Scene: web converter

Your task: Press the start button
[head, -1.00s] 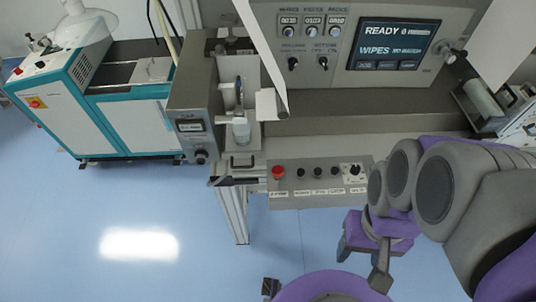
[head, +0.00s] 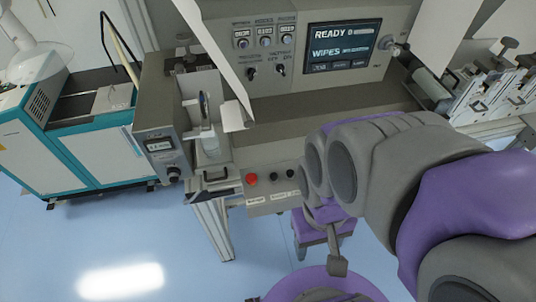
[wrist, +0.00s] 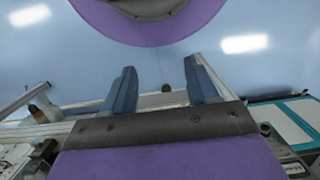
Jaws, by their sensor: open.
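The grey control panel (head: 256,206) juts out below the machine in the head view. It carries a red button (head: 251,179) at its left end and black controls (head: 284,174) beside it. My arm covers the panel's right part, and the labels are too small to read, so I cannot tell which control is the start button. My gripper (wrist: 162,80) is open and empty in the wrist view, its two blue-grey fingers apart. A pale strip with a small dark round thing shows between them. I cannot tell if the fingers touch anything.
The display (head: 341,46) above reads READY and WIPES, with switches to its left. A grey box with a small readout (head: 160,144) stands left of the panel. A teal and white cabinet (head: 92,158) stands further left. Blue floor (head: 60,245) is clear in front.

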